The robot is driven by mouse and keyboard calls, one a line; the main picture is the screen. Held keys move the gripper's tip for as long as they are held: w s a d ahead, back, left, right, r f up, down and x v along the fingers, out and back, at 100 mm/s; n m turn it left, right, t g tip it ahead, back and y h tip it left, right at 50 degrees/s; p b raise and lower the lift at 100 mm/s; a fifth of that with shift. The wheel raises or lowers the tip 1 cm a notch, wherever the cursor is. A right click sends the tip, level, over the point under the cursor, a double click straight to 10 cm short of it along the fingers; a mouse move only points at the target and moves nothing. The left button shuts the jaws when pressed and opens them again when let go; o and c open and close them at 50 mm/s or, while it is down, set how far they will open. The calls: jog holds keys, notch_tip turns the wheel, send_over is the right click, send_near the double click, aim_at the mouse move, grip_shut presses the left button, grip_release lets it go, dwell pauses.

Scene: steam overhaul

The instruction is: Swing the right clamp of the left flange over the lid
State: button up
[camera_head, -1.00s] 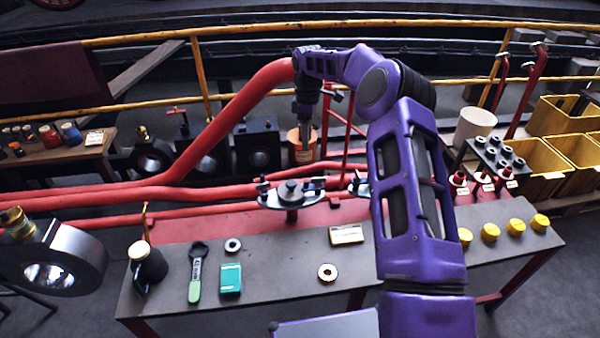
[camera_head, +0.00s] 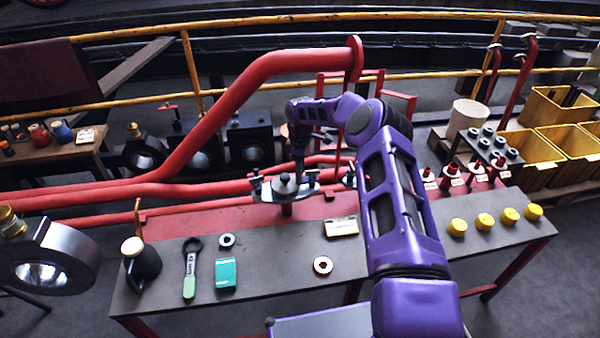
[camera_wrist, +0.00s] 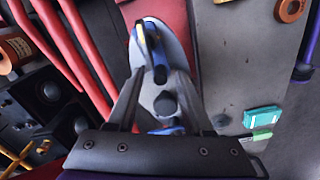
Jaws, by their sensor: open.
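The left flange (camera_head: 285,190) stands on a red post at the bench's back edge, a pale oval plate with a dark centre knob. Its right clamp (camera_head: 311,181) is partly covered by my gripper in the head view. In the wrist view this clamp (camera_wrist: 150,38) is at the top, with blue and yellow parts and a dark rounded end. The left clamp (camera_head: 256,183) is at the plate's other end. My gripper (camera_wrist: 160,75) is open, pointing down over the flange, with a finger on each side of the plate. Contact with the clamp cannot be told.
A second flange (camera_head: 349,177) stands just right, partly behind my arm. Thick red pipes (camera_head: 180,165) run behind the bench (camera_head: 275,260). A kettle-like can (camera_head: 140,265), a green-handled tool (camera_head: 190,270), a teal box (camera_head: 226,273) and yellow caps (camera_head: 485,221) lie on it.

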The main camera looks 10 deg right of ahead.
jog(key=shift+f, duration=0.1)
grip_shut()
dwell(0.3)
jog(key=shift+w+f+m+b, duration=0.2)
jog(key=shift+m+b, duration=0.2)
jog(key=shift+b, duration=0.3)
jog(key=shift+w+r+m, duration=0.1)
jog(key=shift+r+m, duration=0.1)
jog(key=shift+m, duration=0.2)
grip_release()
notch_tip(320, 180, up, 17)
jog(key=p, duration=0.1)
jog(key=shift+r, duration=0.2)
